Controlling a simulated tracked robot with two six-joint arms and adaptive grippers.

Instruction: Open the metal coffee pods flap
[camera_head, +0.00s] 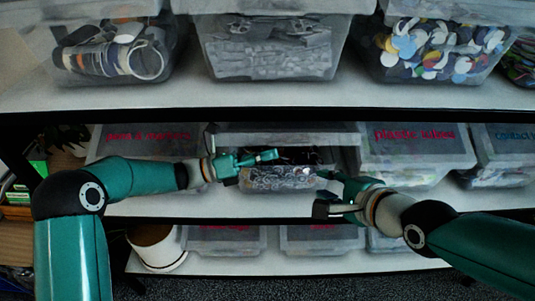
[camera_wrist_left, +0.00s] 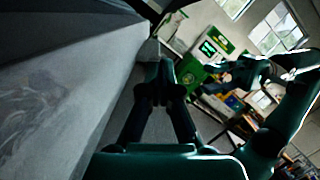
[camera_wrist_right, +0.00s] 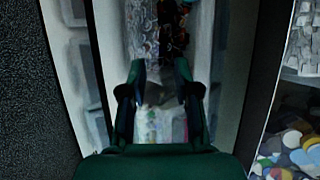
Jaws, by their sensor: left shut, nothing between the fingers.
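The metal coffee pods bin (camera_head: 285,180) is the clear middle bin on the middle shelf, with shiny pods behind its front wall. Its grey flap (camera_head: 285,138) appears raised, with a dark gap beneath it. My left gripper (camera_head: 274,155) is shut and empty in front of this gap, just below the flap; whether it touches the flap I cannot tell. Its closed fingers (camera_wrist_left: 160,75) also show in the left wrist view. My right gripper (camera_head: 322,183) is open at the bin's lower right front. In the right wrist view its fingers (camera_wrist_right: 160,78) stand apart, pointing at the bin.
A bin with red lettering (camera_head: 140,137) stands left of it and a plastic lids bin (camera_head: 415,150) right of it. The upper shelf (camera_head: 270,95) overhangs closely, carrying more filled bins. Below are several lidded bins and a white bucket (camera_head: 160,255).

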